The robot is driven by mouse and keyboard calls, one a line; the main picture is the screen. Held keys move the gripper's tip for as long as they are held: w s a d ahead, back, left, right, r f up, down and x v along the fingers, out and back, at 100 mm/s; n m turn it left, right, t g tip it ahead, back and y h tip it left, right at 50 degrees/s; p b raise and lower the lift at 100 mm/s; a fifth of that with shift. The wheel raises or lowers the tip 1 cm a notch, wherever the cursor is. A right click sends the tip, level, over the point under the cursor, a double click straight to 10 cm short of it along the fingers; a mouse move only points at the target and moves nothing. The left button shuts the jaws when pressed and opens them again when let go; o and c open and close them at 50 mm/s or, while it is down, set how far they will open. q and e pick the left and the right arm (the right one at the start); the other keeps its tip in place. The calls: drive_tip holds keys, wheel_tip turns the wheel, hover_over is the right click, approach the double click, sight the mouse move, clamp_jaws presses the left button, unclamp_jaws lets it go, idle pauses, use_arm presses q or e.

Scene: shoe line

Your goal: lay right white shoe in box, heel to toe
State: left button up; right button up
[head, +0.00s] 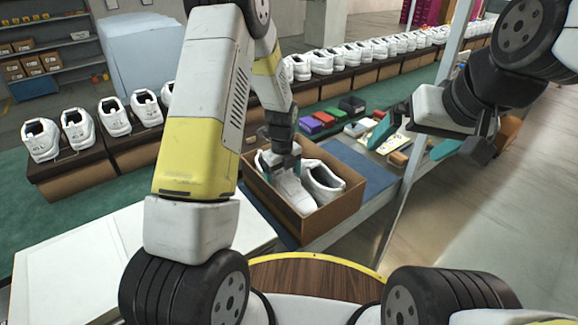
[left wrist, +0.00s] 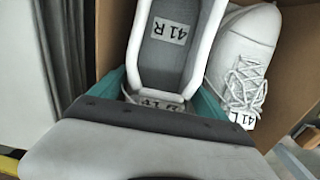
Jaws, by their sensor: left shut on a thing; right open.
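The cardboard box (head: 341,213) is open on the line. My left gripper (head: 283,162) reaches down into its left half, shut on the right white shoe (head: 293,192). Whether the held shoe rests on the box floor is hidden. My right gripper (head: 437,148) is open and empty, outside the box.
A row of white shoes on boxes (head: 113,118) runs along the back. Small coloured boxes (head: 323,117) and other items lie right of the box. A white surface (head: 75,262) is at front left, and a round wooden top (head: 310,280) is in front.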

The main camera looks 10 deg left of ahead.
sight(282, 171)
use_arm(q)
drive_tip(key=shift+f, duration=0.3)
drive_tip(key=o, duration=1.6)
wheel_tip(282, 171, up, 8)
drive_tip(key=shift+f, duration=0.1)
drive_tip(key=s+a+r+n+t, duration=0.1)
drive_tip(key=s+r+n, duration=0.25)
drive_tip(key=r, duration=0.25)
drive_tip(key=s+r+n+t+h, duration=0.1)
drive_tip(key=s+r+n, duration=0.2)
drive_tip(key=r+n, duration=0.25)
drive_tip(key=s+a+r+n+t, duration=0.1)
drive_tip(key=s+r+n, duration=0.25)
drive_tip(key=r, duration=0.35)
drive_tip(key=s+r+n+t, duration=0.1)
drive_tip(key=s+r+n, duration=0.2)
drive_tip(key=s+n, duration=0.4)
drive_tip(key=s+r+n+t+h, duration=0.1)
drive_tip(key=s+r+n+t, duration=0.1)
drive_tip(key=s+n, duration=0.5)
drive_tip(key=shift+a+r, duration=0.35)
drive_tip(key=shift+r, duration=0.5)
